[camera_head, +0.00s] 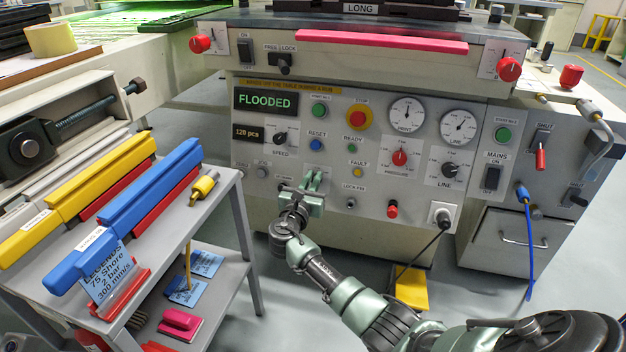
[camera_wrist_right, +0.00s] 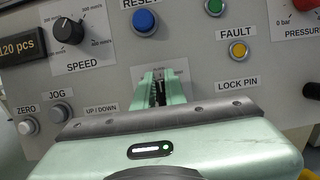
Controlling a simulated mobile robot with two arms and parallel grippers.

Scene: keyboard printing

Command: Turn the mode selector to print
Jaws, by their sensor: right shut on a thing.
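The mode selector (camera_wrist_right: 158,92) appears in the right wrist view as a dark knob between my fingers on the grey control panel. Its label and pointer are mostly hidden by the fingers, so I cannot read its setting. My right gripper (camera_head: 315,179) is at the panel below the RESET button and left of the LOCK PIN. In the right wrist view, the pale green fingers of my right gripper (camera_wrist_right: 159,88) are shut on the knob from both sides. My left gripper is not in view.
The display (camera_head: 266,102) reads FLOODED. A SPEED knob (camera_head: 280,138), the blue RESET button (camera_head: 316,144), a yellow FAULT button (camera_head: 357,173) and the JOG button (camera_head: 262,171) surround the gripper. A grey cart (camera_head: 213,210) with squeegees stands left. A black cable (camera_head: 425,250) hangs right.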

